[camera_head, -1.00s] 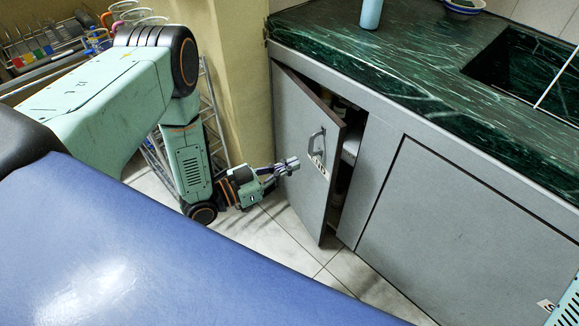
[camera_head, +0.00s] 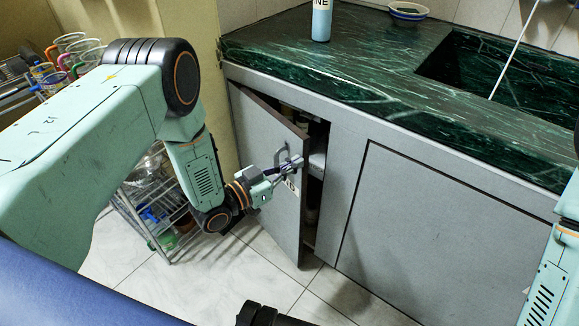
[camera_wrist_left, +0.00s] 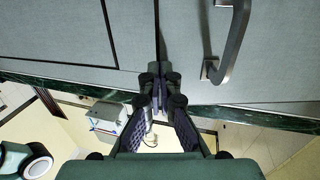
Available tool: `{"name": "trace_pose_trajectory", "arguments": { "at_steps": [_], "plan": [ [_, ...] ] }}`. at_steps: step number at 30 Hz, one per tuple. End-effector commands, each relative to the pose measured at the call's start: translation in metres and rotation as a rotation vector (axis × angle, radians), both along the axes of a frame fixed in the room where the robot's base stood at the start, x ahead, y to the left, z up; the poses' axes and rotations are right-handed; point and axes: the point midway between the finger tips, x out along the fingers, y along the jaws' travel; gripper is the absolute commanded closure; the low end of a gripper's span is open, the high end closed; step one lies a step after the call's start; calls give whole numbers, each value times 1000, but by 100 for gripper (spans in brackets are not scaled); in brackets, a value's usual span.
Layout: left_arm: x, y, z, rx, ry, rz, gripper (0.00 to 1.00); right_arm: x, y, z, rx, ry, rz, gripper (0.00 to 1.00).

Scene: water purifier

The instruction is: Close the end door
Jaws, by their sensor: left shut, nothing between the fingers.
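The end door (camera_head: 257,135) is the grey cabinet door at the left end of the counter. It stands ajar, with a dark gap along its right edge. Its metal handle (camera_head: 281,155) is partly hidden by my left gripper (camera_head: 297,163), which is shut and empty in front of the door's free edge. In the left wrist view the gripper's fingertips (camera_wrist_left: 158,74) are together near the dark gap, left of the handle (camera_wrist_left: 230,42). I cannot tell whether they touch the door (camera_wrist_left: 275,55).
A green marble counter (camera_head: 330,70) with a sink (camera_head: 480,75) runs above the cabinet. A closed grey panel (camera_head: 430,220) is to the right. A wire rack (camera_head: 165,225) stands left of the door. Tiled floor (camera_head: 255,265) is clear before it.

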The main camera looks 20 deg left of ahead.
Motion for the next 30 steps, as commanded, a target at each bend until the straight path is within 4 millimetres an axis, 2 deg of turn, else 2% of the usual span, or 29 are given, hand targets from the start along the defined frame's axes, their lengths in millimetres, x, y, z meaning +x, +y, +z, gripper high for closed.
{"name": "trace_pose_trajectory", "arguments": {
  "at_steps": [5, 9, 15, 30],
  "plan": [
    [6, -5, -1, 2, -3, -2, 100, 0, 0, -3, 0, 0, 0, 60],
    [30, -23, -2, 3, -6, -5, 100, 0, 0, -14, 0, 0, 0, 60],
    [54, -37, -1, 0, -1, 0, 100, 0, 0, -23, 0, 0, 0, 60],
    [56, -38, 0, 0, 0, 0, 100, 0, 0, -22, 0, 0, 0, 60]
  ]
}}
